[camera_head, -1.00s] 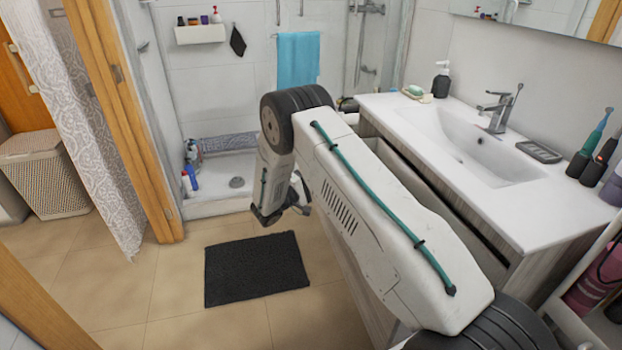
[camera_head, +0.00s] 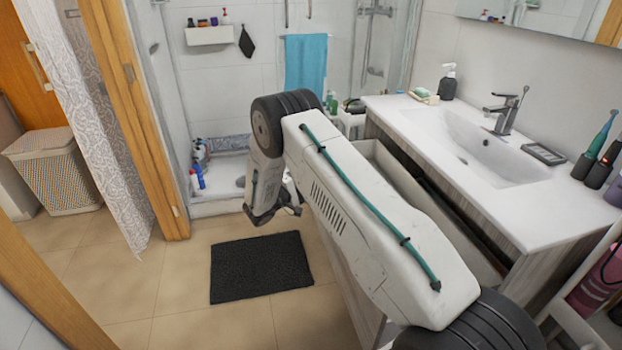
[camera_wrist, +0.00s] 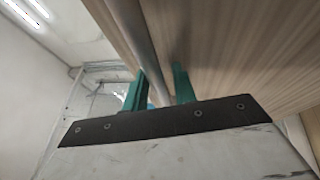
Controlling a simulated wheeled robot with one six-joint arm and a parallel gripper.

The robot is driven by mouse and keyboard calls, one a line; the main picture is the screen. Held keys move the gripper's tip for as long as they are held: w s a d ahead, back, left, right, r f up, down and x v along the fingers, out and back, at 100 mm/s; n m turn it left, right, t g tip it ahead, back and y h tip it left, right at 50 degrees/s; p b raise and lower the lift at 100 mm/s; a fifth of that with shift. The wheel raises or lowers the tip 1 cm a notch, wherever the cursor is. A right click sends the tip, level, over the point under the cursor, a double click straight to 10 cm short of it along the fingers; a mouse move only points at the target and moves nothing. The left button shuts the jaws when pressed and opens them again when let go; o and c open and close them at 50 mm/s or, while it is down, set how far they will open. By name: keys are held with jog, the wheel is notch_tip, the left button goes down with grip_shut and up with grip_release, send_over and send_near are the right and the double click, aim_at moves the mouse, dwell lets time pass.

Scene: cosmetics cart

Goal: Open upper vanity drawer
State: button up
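The upper vanity drawer (camera_head: 395,172) is pulled part way out from under the white washbasin top, and its pale inside shows behind my arm. Its wood-grain front (camera_wrist: 225,50) fills the upper right of the wrist view. A long metal bar handle (camera_wrist: 143,42) runs along this front. My gripper (camera_wrist: 160,85) has its two green fingers on either side of the bar, close together, and looks shut on it. In the head view my gripper (camera_head: 272,212) is partly hidden by my own wrist, and the handle is hidden there.
The white washbasin top (camera_head: 540,205) carries a soap dispenser, a tap and toothbrushes. A dark mat (camera_head: 262,267) lies on the tiled floor left of the vanity. A cart (camera_head: 590,300) stands close at the right. The shower lies beyond.

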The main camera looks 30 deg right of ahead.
jog(key=shift+o, duration=0.3)
jog(key=shift+a, duration=0.15)
jog(key=v, duration=0.7)
jog(key=shift+a, duration=0.3)
jog(key=shift+f, duration=0.1)
